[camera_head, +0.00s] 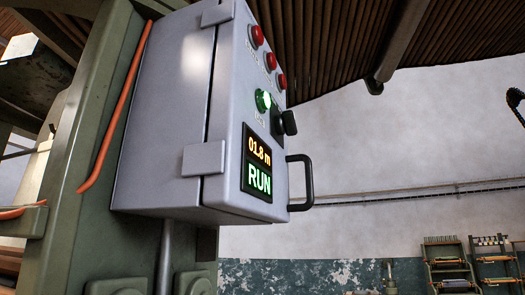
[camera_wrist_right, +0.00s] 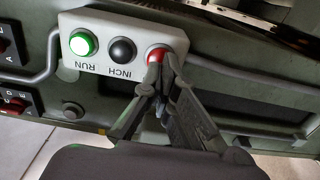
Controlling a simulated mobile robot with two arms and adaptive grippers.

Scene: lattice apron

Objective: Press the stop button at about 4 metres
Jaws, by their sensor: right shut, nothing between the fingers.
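In the right wrist view, a small pale button box (camera_wrist_right: 100,60) carries a lit green button (camera_wrist_right: 83,43) marked RUN, a black button (camera_wrist_right: 122,50) marked INCH and a red button (camera_wrist_right: 157,53). My right gripper (camera_wrist_right: 163,62) is shut and empty, its fingertips in front of the red button and partly covering it. I cannot tell whether they touch it. Any label on the red button is hidden. In the head view, a display (camera_head: 257,165) on a grey cabinet (camera_head: 165,115) reads 01.8 m and RUN. My left gripper is not in view.
The cabinet also has several red buttons or lamps (camera_head: 257,36), a lit green lamp (camera_head: 263,101), a black knob (camera_head: 287,123) and a handle (camera_head: 301,182). Around the button box run a grey conduit (camera_wrist_right: 48,62) and a green machine frame (camera_wrist_right: 250,118). Racks (camera_head: 448,265) stand far right.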

